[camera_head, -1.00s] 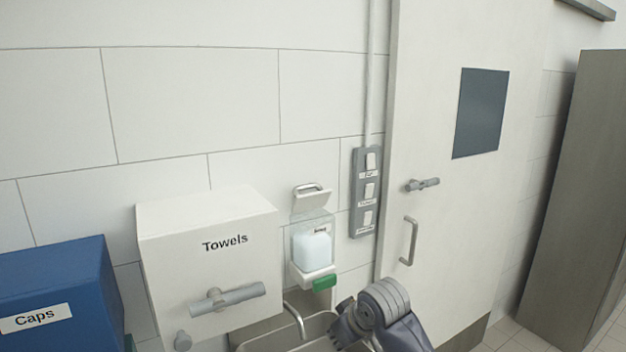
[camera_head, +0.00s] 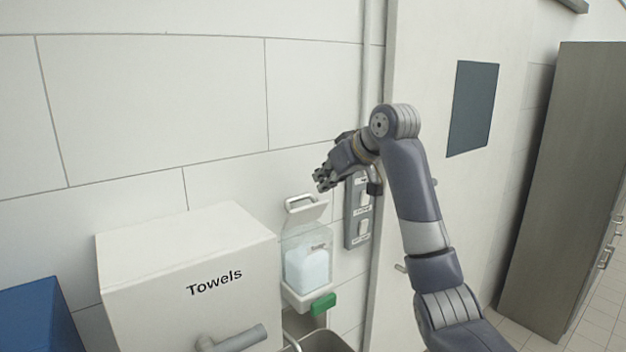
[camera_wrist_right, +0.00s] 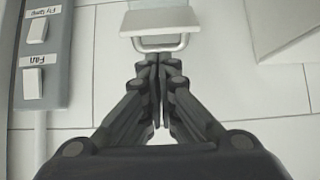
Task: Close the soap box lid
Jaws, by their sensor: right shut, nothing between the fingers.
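The soap box (camera_head: 307,262) hangs on the tiled wall, a clear box with a pale blue-white block inside and a green part at its bottom right. Its white lid (camera_head: 305,209) stands raised at the top, with a handle loop at its upper edge. The lid (camera_wrist_right: 158,20) and its handle (camera_wrist_right: 160,44) also show at the top of the right wrist view. My right gripper (camera_head: 322,180) is shut and empty, up by the wall near the raised lid's handle. In the wrist view its closed fingertips (camera_wrist_right: 159,62) point at the handle; I cannot tell whether they touch. My left gripper is not in view.
A white Towels box (camera_head: 190,270) with a grey handle stands left of the soap box. A grey switch panel (camera_head: 357,212) is close on the right, beside a door (camera_head: 470,200). A blue box (camera_head: 38,318) is at lower left, a sink (camera_head: 325,341) below.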

